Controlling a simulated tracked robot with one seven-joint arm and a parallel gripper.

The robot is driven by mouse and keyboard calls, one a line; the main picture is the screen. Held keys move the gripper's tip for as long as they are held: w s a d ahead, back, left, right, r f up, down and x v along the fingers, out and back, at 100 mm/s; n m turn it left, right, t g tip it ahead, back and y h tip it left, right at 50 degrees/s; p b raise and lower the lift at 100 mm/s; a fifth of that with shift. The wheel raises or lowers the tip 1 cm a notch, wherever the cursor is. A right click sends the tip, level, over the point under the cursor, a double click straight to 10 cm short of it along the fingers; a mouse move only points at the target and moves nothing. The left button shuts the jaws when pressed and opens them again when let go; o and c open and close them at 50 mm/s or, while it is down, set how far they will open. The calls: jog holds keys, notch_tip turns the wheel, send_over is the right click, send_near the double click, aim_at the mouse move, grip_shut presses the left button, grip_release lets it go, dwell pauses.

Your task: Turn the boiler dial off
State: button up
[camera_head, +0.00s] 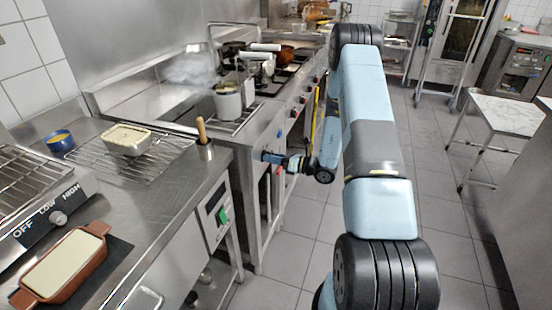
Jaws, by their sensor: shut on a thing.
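My gripper (273,158) is at the front panel of the steel cooking range (246,150), near its left corner. It is shut on what looks like a control dial there; the fingers hide most of it, so its pointer and setting cannot be read. A steaming pot (228,101) stands on the range above this spot. Red-marked knobs (294,113) run along the same front panel, further back. Another dial (58,217), on a panel marked OFF, LOW and HIGH, is at the left, apart from my gripper. No label naming the boiler is readable.
The left counter holds a wire rack (165,158) with a cream-filled dish (127,139), a blue bowl (60,142) and a brown dish (70,262). A wooden handle (201,130) stands upright at the counter edge. A table (508,110) stands right. The tiled aisle floor is mostly clear.

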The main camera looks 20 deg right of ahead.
jog(key=shift+c, duration=1.4)
jog(key=shift+d, duration=0.5)
jog(key=shift+c, duration=0.4)
jog(key=shift+a, duration=0.4)
jog(key=shift+a+n, duration=0.1)
jog(key=shift+n, duration=0.2)
jog(key=shift+s+a+n, duration=0.1)
jog(key=shift+n, duration=2.75)
jog(key=shift+s+a+n, duration=0.1)
jog(key=shift+n, duration=2.75)
jog(key=shift+f, duration=0.1)
